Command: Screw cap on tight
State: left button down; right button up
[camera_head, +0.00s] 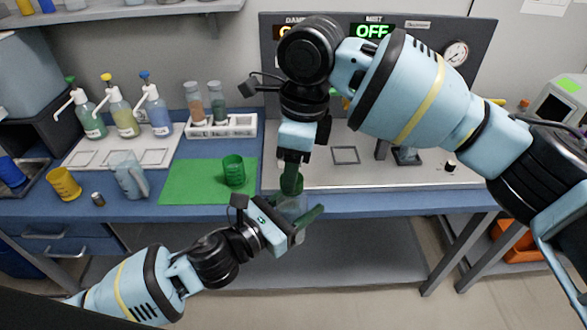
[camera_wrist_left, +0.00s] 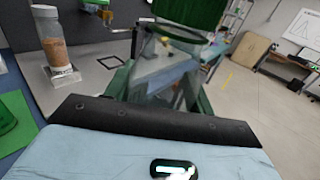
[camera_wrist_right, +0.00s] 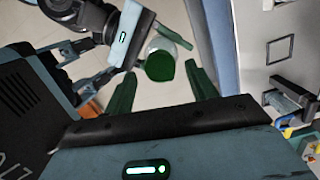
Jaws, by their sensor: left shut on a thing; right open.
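A clear jar (camera_head: 293,207) is held in front of the bench edge by my left gripper (camera_head: 300,212), which is shut on it. In the left wrist view the jar (camera_wrist_left: 160,82) stands between the fingers, with a green cap (camera_wrist_left: 188,18) at its top. My right gripper (camera_head: 291,180) points down from above the jar. In the right wrist view it is open, and the cap (camera_wrist_right: 160,66) shows between and beyond its fingertips (camera_wrist_right: 163,82), apart from both. The cap appears to be over the jar's mouth; how tightly it sits I cannot tell.
A green cup (camera_head: 233,170) stands on a green mat (camera_head: 185,185). Pump bottles (camera_head: 125,115), a white rack (camera_head: 220,127) with two vials, a blue jug (camera_head: 130,180) and a yellow cup (camera_head: 64,184) are further left. A control panel (camera_head: 470,35) stands behind.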

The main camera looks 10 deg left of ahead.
jog(key=shift+r, duration=1.3)
jog(key=shift+c, duration=0.4)
